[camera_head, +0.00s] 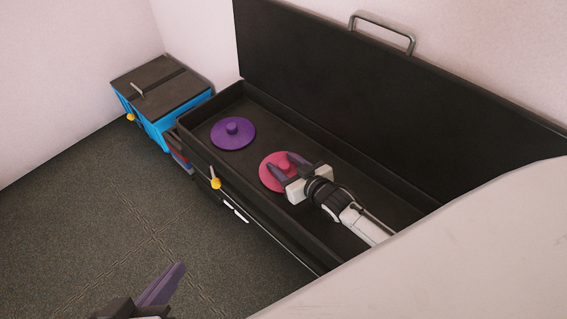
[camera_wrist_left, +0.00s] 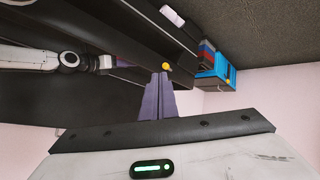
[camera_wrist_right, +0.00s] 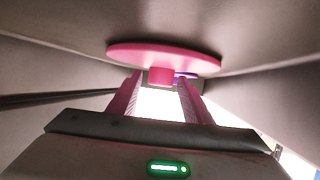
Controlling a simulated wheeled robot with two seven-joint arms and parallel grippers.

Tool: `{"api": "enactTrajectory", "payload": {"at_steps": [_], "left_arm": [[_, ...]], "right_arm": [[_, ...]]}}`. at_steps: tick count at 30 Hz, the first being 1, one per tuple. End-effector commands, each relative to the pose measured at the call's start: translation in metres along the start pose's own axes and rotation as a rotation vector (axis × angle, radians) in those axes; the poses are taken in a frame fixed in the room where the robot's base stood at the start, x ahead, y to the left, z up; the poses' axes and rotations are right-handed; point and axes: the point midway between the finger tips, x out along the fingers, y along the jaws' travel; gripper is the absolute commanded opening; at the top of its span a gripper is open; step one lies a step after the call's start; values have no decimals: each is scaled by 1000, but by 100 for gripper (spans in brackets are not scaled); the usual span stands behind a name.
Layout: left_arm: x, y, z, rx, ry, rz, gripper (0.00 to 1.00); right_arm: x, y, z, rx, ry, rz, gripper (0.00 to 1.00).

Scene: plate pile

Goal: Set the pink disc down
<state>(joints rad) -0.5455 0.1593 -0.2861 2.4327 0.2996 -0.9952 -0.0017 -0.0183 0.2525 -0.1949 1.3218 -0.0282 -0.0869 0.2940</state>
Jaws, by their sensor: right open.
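The pink disc (camera_head: 267,181) lies flat on the floor of the open black chest (camera_head: 262,227), with its knob up. In the right wrist view the pink disc (camera_wrist_right: 163,53) appears upside down. My right gripper (camera_head: 283,163) is open, and its two fingers stand on either side of the disc's knob (camera_wrist_right: 161,77) with gaps showing. The far part of the disc shows past the fingers. My left gripper (camera_head: 175,268) is at the bottom left of the head view, outside the chest. In the left wrist view its fingers (camera_wrist_left: 161,78) are together and empty.
A purple disc (camera_head: 233,133) with a knob lies in the chest to the left of the pink one. The chest's raised lid (camera_head: 340,85) stands behind. A blue box with a dark lid (camera_head: 165,92) is at the left. Open floor (camera_head: 110,215) lies in front.

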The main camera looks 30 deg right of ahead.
Motion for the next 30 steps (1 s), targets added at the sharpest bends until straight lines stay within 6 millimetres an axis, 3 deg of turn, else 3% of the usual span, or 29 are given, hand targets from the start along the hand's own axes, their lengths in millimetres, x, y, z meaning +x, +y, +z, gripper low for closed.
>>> {"api": "enactTrajectory", "payload": {"at_steps": [3, 6, 15, 21, 30], "left_arm": [[-5, -2, -2, 12, -22, -19, 0], [1, -12, 15, 19, -89, -50, 0], [-1, -28, 32, 40, -168, -110, 0], [-3, -31, 32, 36, -158, -126, 0], [-2, -32, 33, 35, -156, -127, 0]], "right_arm": [[-21, 0, -2, 0, -5, 0, 45], [-43, 0, -2, 0, -6, 0, 45], [-101, 0, -1, 0, -5, 0, 45], [-116, 0, 0, 0, -2, 1, 45], [-118, 0, 1, -1, -2, 1, 45]]}}
